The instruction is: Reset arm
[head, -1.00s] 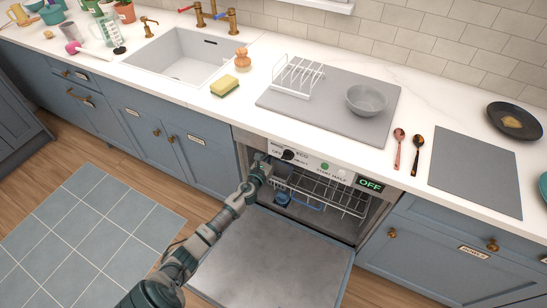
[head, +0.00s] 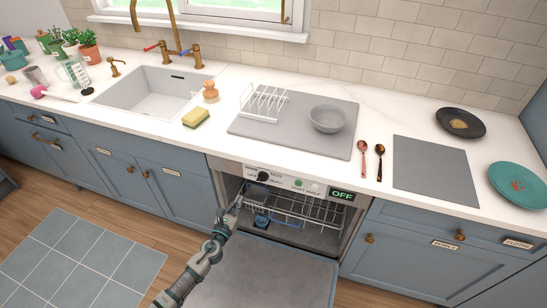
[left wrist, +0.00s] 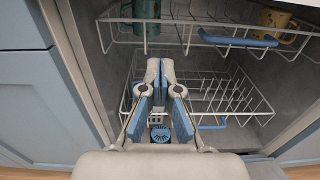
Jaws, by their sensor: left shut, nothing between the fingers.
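My left gripper (head: 236,200) is at the left side of the open dishwasher's mouth, in front of the racks. In the left wrist view its two fingers (left wrist: 160,75) are together at the tips, with nothing between them. The dishwasher door (head: 262,275) is folded down, and its panel (head: 300,187) reads OFF. The upper rack (left wrist: 200,35) holds a green cup (left wrist: 146,14) and a yellow mug (left wrist: 272,22). The lower rack (left wrist: 225,95) lies beyond and below the fingers. My right gripper is not in view.
On the counter are a grey mat (head: 310,146) with a white dish rack (head: 264,103) and grey bowl (head: 327,119), a sponge (head: 196,117), two spoons (head: 371,160), a dark plate (head: 460,122) and a teal plate (head: 519,185). The open door takes up floor room.

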